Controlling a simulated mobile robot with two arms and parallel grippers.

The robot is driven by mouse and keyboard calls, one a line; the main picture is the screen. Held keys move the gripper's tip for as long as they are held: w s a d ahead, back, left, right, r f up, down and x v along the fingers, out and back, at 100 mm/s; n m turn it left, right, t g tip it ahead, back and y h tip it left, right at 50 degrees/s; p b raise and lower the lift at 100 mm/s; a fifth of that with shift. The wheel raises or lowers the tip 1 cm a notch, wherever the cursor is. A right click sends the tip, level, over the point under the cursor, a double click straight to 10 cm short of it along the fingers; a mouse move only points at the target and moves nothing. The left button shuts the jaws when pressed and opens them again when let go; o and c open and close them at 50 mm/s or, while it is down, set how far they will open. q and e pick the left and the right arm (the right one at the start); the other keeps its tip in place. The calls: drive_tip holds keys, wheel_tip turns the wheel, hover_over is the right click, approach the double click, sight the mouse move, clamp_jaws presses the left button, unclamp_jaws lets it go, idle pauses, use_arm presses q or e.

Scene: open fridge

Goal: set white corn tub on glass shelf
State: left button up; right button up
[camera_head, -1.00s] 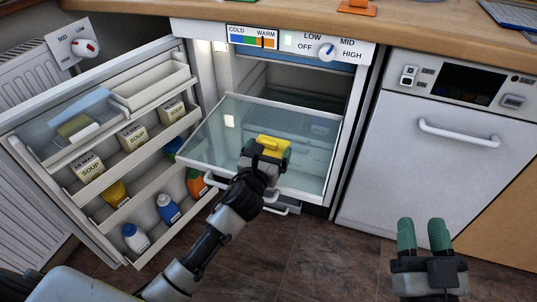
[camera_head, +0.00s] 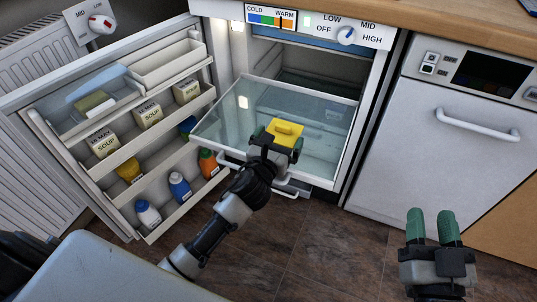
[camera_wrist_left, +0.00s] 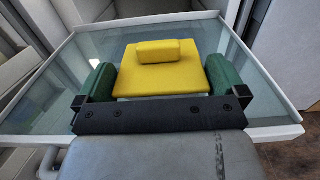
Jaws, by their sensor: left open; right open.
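A tub with a yellow lid (camera_head: 286,130) rests on the glass shelf (camera_head: 222,126), which is pulled out of the fridge. In the left wrist view the yellow lid (camera_wrist_left: 160,72) has a raised block on top, and a thin white edge shows below it. No corn label can be read. My left gripper (camera_head: 276,137) is open at the tub's near side. In the left wrist view its green fingertips (camera_wrist_left: 160,80) stand on either side of the lid; I cannot tell whether they touch it. My right gripper (camera_head: 433,226) is open and empty, in front of the white appliance.
The open fridge door (camera_head: 120,190) at left holds soup boxes (camera_head: 148,114) and several bottles (camera_head: 179,186). The fridge compartment (camera_head: 315,62) is behind the shelf. A white appliance (camera_head: 455,150) stands at right. The glass around the tub looks clear.

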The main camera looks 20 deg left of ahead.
use_arm(q)
drive_tip(key=s+d+r+n+h, duration=0.1)
drive_tip(key=s+r+n, duration=0.2)
drive_tip(key=s+n, duration=0.6)
drive_tip(key=s+d+r+n+g+h+p, duration=0.1)
drive_tip(key=s+n, duration=0.8)
drive_tip(key=n, duration=1.5)
wheel_tip(320, 180, up, 3)
drive_tip(key=shift+s+f+n+h, duration=0.2)
drive_tip(key=shift+n+h, duration=0.2)
drive_tip(key=shift+h, duration=0.2)
use_arm(e)
drive_tip(key=f+g, duration=0.2)
drive_tip(key=f+g+h, duration=0.1)
drive_tip(key=f, duration=0.1)
drive_tip(key=shift+d+g, duration=0.3)
drive_tip(key=shift+d, duration=0.1)
use_arm(q)
drive_tip(key=shift+w+g, duration=0.1)
drive_tip(key=shift+g, duration=0.2)
